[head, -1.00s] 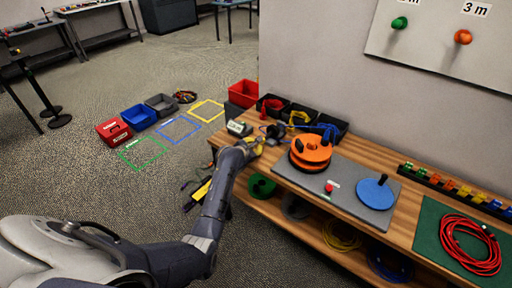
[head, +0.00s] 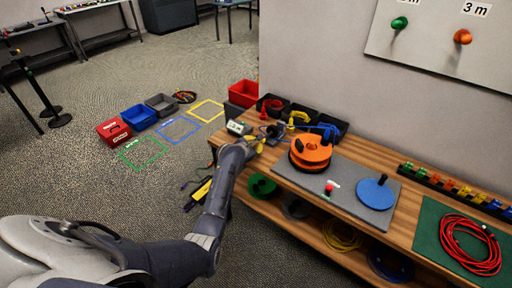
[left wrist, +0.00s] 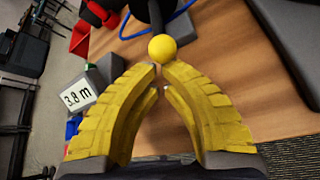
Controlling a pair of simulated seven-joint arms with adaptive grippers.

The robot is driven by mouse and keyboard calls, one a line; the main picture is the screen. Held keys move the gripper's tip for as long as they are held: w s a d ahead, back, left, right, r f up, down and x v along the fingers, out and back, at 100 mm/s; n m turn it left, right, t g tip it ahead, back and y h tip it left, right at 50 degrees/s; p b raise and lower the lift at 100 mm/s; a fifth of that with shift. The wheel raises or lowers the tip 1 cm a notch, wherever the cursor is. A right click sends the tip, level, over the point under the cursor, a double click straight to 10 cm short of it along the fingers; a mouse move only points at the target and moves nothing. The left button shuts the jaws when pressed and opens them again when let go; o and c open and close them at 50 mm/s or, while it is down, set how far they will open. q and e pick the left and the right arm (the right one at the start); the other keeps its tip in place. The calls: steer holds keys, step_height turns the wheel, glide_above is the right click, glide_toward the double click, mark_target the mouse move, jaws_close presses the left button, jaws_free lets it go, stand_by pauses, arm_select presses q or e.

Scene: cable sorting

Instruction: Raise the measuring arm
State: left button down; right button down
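The measuring arm is a dark bar (left wrist: 157,18) with a yellow ball knob (left wrist: 162,48) on its end, in the left wrist view. My left gripper (left wrist: 161,70) has its yellow fingertips drawn together right at the near side of the knob. The knob is beyond the tips, not between the fingers; whether they touch it I cannot tell. In the head view my left gripper (head: 259,142) is at the far left end of the bench, where the measuring arm is small and partly hidden. A grey display box (head: 237,127) stands beside it and reads 3.8 m. My right gripper is not in view.
Black bins (head: 335,127) stand behind. A blue cable (left wrist: 130,32) runs near the measuring arm.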

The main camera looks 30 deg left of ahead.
arm_select(q)
steer(key=shift+r, duration=1.2)
step_height(320, 180, up, 9)
steer(key=w, duration=0.2)
steer(key=shift+w+d+f, duration=0.2)
steer(key=shift+d, duration=0.05)
steer(key=shift+r, duration=0.1)
